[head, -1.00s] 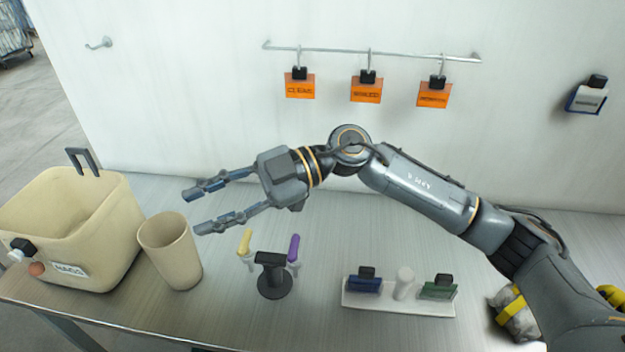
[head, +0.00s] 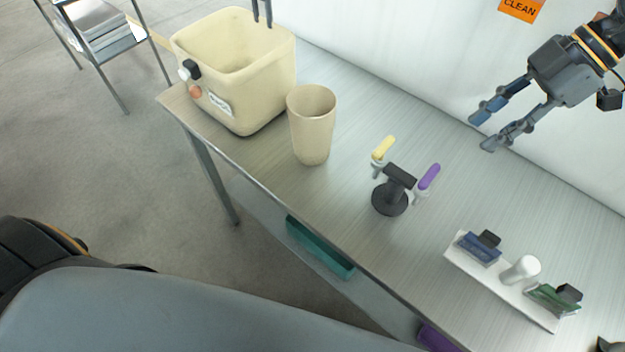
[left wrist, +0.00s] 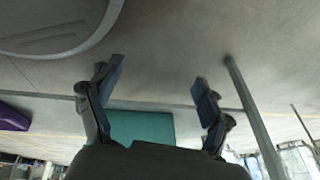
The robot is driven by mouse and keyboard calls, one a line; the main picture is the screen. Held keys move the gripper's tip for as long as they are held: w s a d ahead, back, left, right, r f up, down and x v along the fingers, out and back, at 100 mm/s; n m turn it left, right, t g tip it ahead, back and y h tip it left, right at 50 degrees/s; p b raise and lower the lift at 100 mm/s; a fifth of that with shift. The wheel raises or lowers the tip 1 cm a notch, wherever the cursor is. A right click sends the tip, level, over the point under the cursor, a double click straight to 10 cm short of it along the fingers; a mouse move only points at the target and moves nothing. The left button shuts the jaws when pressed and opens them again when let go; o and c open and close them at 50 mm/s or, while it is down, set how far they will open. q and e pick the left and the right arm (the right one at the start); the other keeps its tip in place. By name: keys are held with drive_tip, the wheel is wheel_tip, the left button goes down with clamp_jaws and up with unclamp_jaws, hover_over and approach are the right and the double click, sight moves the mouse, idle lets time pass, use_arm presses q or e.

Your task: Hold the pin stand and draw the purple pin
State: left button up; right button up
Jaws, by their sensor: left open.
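The black pin stand (head: 390,199) stands upright on the table in the head view. The purple pin (head: 429,176) sits in a pale holder on its right side, and a yellow pin (head: 384,147) sits at its upper left. My right gripper (head: 482,131) is open and empty, up and to the right of the stand, apart from both pins. My left gripper (left wrist: 160,75) is open and empty in the left wrist view, over the floor side of the table. Its fingers are not seen in the head view, and neither the stand nor the pins show in the left wrist view.
A beige bin (head: 248,100) and beige cup (head: 312,135) stand left of the stand. A white tray (head: 500,284) with blue and green clips and a white cylinder lies at the right. A teal box (head: 318,247) is below the tabletop; it also shows in the left wrist view (left wrist: 143,126).

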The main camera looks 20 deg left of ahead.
use_arm(q)
drive_tip(key=w+a+r+m+t+h, duration=0.25)
drive_tip(key=w+r+m+t, duration=0.3)
drive_tip(key=w+r, duration=0.5)
drive_tip(key=w+a+r+m+t+h, duration=0.25)
drive_tip(key=w+r+m+t, duration=0.25)
drive_tip(key=w+r+m, duration=0.5)
drive_tip(key=s+d+r+m+g+h, duration=0.1)
drive_tip(key=d+r+m+g+h, duration=0.1)
drive_tip(key=d+r+m+h, duration=0.35)
drive_tip(key=s+d+r+m+g+h, duration=0.1)
drive_tip(key=d+r+m+h, duration=0.15)
drive_tip(key=r+m, duration=0.55)
drive_tip(key=s+d+r+m+g+h, duration=0.2)
drive_tip(key=d+r+m+h, duration=0.15)
drive_tip(key=r, duration=0.65)
drive_tip(key=m+t+y, duration=0.1)
drive_tip(key=m+y, duration=0.1)
drive_tip(key=m, duration=0.7)
approach(379, 167)
drive_tip(key=s+a, duration=0.3)
drive_tip(key=s, duration=0.1)
drive_tip(key=shift+s+a+f, duration=0.1)
drive_tip(key=shift+a+f, duration=0.2)
drive_tip(key=shift+t+y, duration=0.25)
drive_tip(key=shift+t, duration=0.2)
drive_tip(key=x, duration=1.4)
drive_tip(key=shift+w+a+r, duration=0.1)
drive_tip(key=shift+w+r, duration=0.1)
